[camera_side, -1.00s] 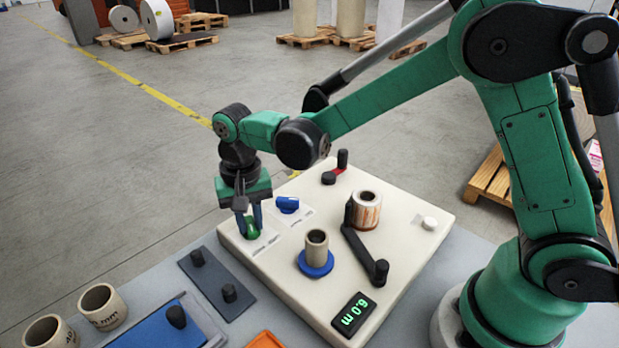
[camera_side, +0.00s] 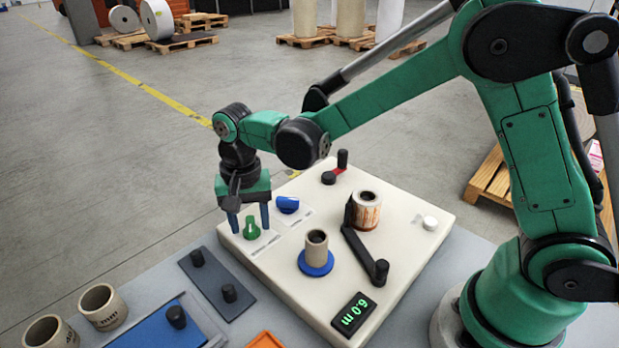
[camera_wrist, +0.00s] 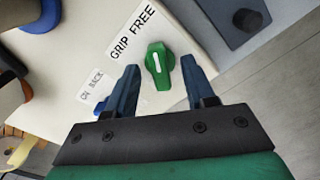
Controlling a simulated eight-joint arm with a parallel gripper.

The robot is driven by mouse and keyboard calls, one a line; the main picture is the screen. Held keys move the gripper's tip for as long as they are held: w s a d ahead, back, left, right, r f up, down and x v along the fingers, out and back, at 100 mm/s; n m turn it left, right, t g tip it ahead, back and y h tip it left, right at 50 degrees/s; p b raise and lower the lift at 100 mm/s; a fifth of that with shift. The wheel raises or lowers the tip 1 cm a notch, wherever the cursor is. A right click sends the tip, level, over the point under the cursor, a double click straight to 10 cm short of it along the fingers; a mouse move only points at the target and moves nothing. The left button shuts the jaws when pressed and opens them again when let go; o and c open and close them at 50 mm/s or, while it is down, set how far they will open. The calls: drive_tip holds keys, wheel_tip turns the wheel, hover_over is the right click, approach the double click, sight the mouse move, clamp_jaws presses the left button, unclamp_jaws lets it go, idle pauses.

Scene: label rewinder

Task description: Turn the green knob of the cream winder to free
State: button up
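The green knob (camera_side: 251,229) sits on the front left corner of the cream winder (camera_side: 290,262). In the wrist view the green knob (camera_wrist: 158,64) has a white pointer line directed toward the FREE end of its GRIP FREE label (camera_wrist: 133,32). My gripper (camera_side: 250,222) is open above the knob, with one finger on each side. In the wrist view my gripper (camera_wrist: 163,78) shows clear gaps between both fingers and the knob.
A blue knob (camera_side: 288,205) stands close behind the green one. A cardboard core on a blue flange (camera_side: 317,262), a crank arm (camera_side: 365,250) and a brown-streaked roll (camera_side: 367,212) are to the right. The display (camera_side: 353,314) reads 6.0 m. A dark peg plate (camera_side: 216,284) lies left.

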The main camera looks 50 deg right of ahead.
sight(251, 223)
drive_tip(key=shift+r, duration=2.8)
drive_tip(key=shift+d+r, duration=0.1)
drive_tip(key=s+d+r+n+t, duration=0.3)
drive_tip(key=s+d+n+t, duration=0.4)
drive_tip(key=s+d, duration=0.2)
drive_tip(key=shift+s+d, duration=0.4)
